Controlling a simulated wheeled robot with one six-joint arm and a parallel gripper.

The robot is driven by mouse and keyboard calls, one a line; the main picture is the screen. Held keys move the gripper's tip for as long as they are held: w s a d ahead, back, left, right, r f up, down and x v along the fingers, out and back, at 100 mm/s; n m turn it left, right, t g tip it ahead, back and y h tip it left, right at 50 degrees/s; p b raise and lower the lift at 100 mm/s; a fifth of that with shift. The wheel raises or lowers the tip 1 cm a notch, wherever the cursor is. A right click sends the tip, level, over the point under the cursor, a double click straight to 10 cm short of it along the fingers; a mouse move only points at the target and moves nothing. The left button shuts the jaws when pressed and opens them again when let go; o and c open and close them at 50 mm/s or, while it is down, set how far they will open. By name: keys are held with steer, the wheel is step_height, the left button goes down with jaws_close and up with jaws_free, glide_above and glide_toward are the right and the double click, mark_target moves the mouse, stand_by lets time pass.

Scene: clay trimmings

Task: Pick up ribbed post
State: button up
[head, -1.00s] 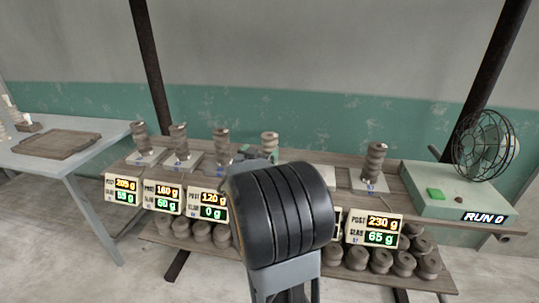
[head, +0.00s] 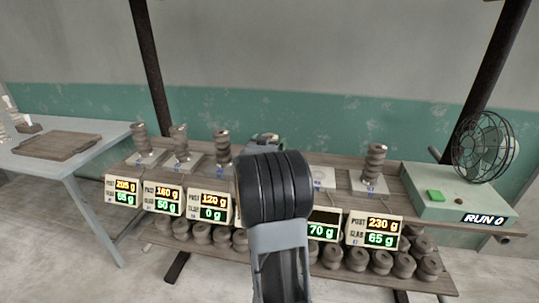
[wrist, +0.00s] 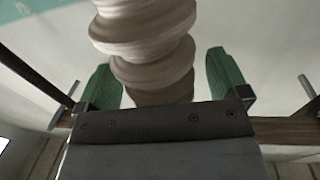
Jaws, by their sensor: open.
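A pale ribbed post (wrist: 150,55) fills the middle of the wrist view, its lower end hidden by the gripper body. The two green fingers of my gripper (wrist: 165,78) stand either side of it in that view, with gaps visible. I cannot tell how deep the post lies between them. In the head view my gripper (head: 266,142) is mostly hidden behind my arm, and I cannot make out that post there. Other ribbed posts stand upright on white plates: three at left (head: 141,138), (head: 180,144), (head: 222,146) and one at right (head: 375,162).
The wooden bench (head: 340,172) carries display signs along its front (head: 372,231). Several clay lumps (head: 357,258) lie on the shelf below. A green box (head: 455,197) reading RUN 0 and a fan (head: 484,147) are at right. A table with a wooden board (head: 57,146) is at left.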

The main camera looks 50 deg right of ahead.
steer(key=shift+r, duration=0.1)
steer(key=c, duration=1.4)
